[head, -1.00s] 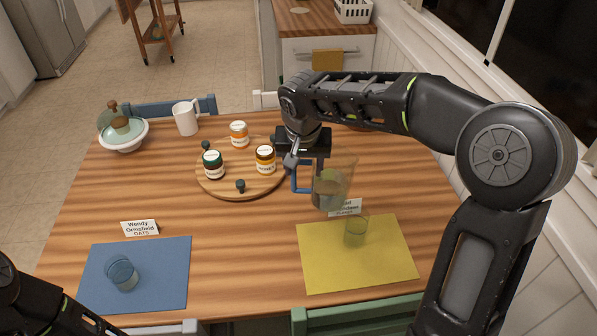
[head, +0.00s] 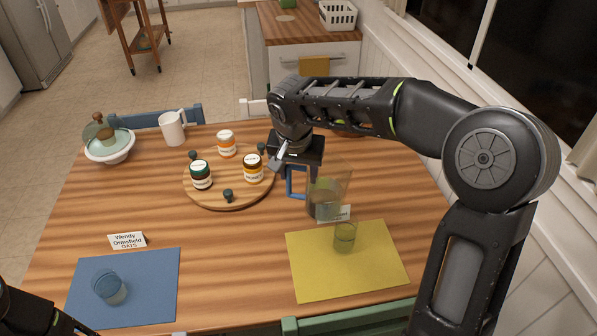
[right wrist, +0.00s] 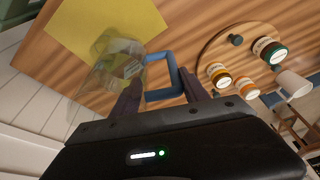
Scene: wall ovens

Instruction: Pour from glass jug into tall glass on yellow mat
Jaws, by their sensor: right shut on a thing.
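The clear glass jug (head: 328,194) has a blue handle (head: 294,181) and holds some clear liquid. My right gripper (head: 292,163) is shut on the handle and holds the jug nearly upright, just behind the yellow mat (head: 375,270). The tall glass (head: 345,238) stands upright on the mat near its back edge, in front of the jug and apart from it. I cannot tell whether it holds liquid. In the right wrist view the jug (right wrist: 112,68) and handle (right wrist: 165,70) show beyond the fingers. Only part of my left arm shows; its gripper is out of view.
A round wooden board (head: 230,192) with several jars is to the left. A blue mat (head: 145,295) with another glass (head: 109,287) lies front left. Bare table lies between the mats.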

